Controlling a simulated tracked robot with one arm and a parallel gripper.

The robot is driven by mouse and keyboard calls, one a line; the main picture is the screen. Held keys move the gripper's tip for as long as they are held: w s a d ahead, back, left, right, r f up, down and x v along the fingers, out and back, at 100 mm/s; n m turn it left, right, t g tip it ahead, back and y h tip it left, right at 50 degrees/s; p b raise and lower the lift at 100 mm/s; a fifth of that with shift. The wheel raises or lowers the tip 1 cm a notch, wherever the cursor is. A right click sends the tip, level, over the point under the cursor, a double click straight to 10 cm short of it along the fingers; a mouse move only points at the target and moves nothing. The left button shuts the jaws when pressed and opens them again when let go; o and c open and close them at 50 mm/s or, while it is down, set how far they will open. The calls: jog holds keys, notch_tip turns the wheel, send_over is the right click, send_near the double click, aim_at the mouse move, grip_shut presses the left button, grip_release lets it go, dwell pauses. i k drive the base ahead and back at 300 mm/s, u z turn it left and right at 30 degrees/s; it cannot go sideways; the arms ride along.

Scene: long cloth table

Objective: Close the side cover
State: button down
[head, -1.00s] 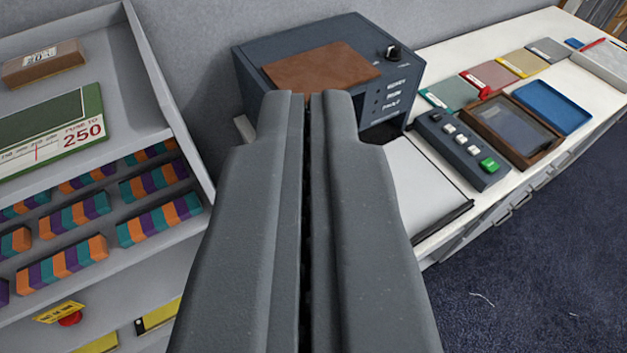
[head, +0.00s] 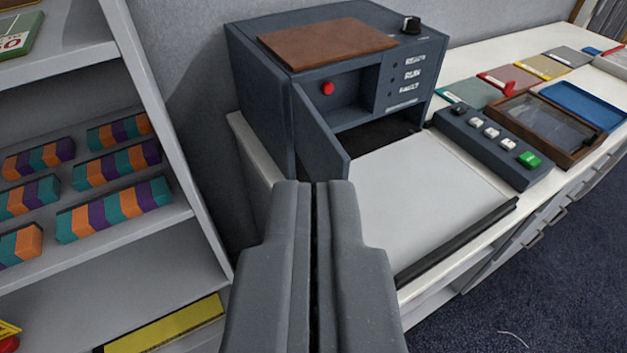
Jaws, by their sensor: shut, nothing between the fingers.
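The side cover (head: 318,135) is a dark blue-grey panel on the left of the front of a dark box-shaped machine (head: 262,110). It stands open, swung out towards me, and shows the recess behind it with a red button (head: 327,88). My gripper (head: 314,183) is shut and empty, its fingers side by side. Its tips show just below the cover's lower end and hide a little of that area. I cannot tell whether they touch the cover.
A brown pad (head: 328,42) and a black knob (head: 411,25) are on top of the machine. A pale flat tray (head: 430,200) lies in front, with a button box (head: 487,147) to its right. A grey shelf (head: 170,130) with striped blocks stands at left.

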aim_at(323, 155)
jog(key=z, duration=1.6)
jog(key=k, duration=0.9)
jog(key=u, duration=0.9)
jog(key=i, duration=1)
jog(key=z, duration=0.05)
